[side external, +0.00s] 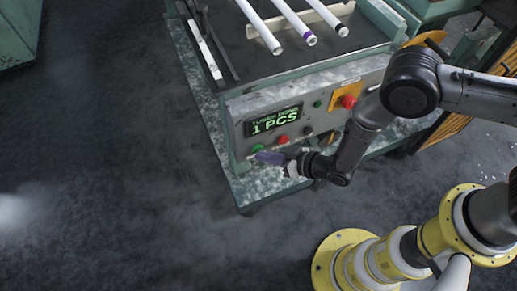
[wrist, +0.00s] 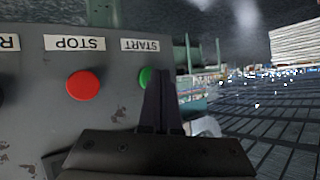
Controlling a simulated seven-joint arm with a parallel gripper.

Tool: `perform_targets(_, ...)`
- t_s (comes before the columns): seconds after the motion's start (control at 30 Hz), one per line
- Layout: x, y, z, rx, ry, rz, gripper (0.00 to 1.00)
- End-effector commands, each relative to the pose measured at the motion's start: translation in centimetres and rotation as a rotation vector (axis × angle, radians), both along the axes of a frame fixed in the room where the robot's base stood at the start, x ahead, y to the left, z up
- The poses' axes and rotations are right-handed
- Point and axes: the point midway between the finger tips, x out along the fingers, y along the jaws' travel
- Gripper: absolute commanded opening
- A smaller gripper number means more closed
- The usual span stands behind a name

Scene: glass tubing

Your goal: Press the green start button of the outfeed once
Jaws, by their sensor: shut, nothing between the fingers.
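The green start button (side external: 257,148) is at the lower left of the machine's front panel, below the display. In the wrist view the green button (wrist: 145,77) sits under a START label (wrist: 140,45), partly hidden behind my fingers. My gripper (side external: 258,156) is shut and empty, with its fingertips at the green button. In the wrist view the fingertips (wrist: 161,75) overlap the button's right part. I cannot tell whether they touch it. The red stop button (wrist: 83,85) is to the left in the wrist view, under a STOP label (wrist: 75,43).
The display (side external: 274,121) reads "1 PCS". A larger red button (side external: 348,101) on a yellow plate is farther right on the panel. Several glass tubes (side external: 294,20) lie on top of the machine. A yellow-and-white robot base (side external: 350,262) stands at the lower right. Open floor lies left.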

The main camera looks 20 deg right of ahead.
Motion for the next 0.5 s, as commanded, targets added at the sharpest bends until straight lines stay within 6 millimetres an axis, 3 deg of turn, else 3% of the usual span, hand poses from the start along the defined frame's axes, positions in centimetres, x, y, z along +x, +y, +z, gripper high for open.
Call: perform_targets(0.5, 0.61, 0.03, 0.06, 0.002, -0.003, -0.001, 0.00)
